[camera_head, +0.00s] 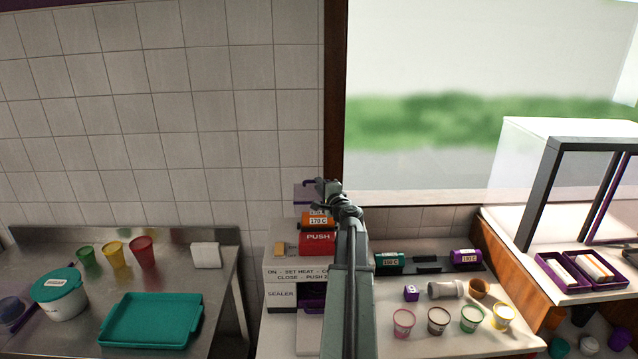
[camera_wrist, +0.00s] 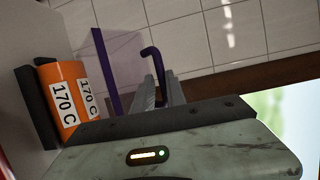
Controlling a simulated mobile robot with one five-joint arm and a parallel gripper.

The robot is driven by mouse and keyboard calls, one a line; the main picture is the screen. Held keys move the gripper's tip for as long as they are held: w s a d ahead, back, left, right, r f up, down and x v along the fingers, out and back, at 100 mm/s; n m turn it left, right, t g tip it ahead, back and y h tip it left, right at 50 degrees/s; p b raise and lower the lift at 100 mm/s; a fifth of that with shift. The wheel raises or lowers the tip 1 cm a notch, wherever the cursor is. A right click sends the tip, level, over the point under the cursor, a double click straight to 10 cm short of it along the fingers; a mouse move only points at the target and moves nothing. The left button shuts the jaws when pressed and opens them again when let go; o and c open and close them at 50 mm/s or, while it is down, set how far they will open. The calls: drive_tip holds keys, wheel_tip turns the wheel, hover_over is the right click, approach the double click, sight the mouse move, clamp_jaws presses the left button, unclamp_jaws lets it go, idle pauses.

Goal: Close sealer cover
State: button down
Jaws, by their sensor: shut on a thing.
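The sealer (camera_head: 283,272) is a pale box with printed labels, a red PUSH block (camera_head: 318,243) and an orange 170 C cylinder (camera_head: 318,220), left of my arm. The cylinder also shows in the wrist view (camera_wrist: 64,98). The sealer cover is a clear panel with a purple edge (camera_wrist: 106,72), standing raised; a bit of it shows in the head view (camera_head: 303,184). My gripper (camera_head: 324,187) is above the sealer's back. In the wrist view my gripper (camera_wrist: 161,92) is shut on the cover's hooked purple handle (camera_wrist: 151,52). My arm hides the sealer's right side.
Right of my arm are green (camera_head: 389,262) and purple (camera_head: 466,257) cylinders on a black rack, several cups and a glass-fronted case (camera_head: 545,195). On the left, a steel table holds a teal tray (camera_head: 150,320) and a lidded tub (camera_head: 60,294). A tiled wall stands behind.

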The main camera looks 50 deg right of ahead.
drive_tip(key=s+a+f+b, duration=0.4)
drive_tip(key=a+f, duration=0.1)
drive_tip(key=shift+s+f+b, duration=0.2)
drive_tip(key=shift+f+b, duration=0.05)
drive_tip(key=shift+b, duration=0.05)
drive_tip(key=shift+a, duration=0.1)
idle(0.4)
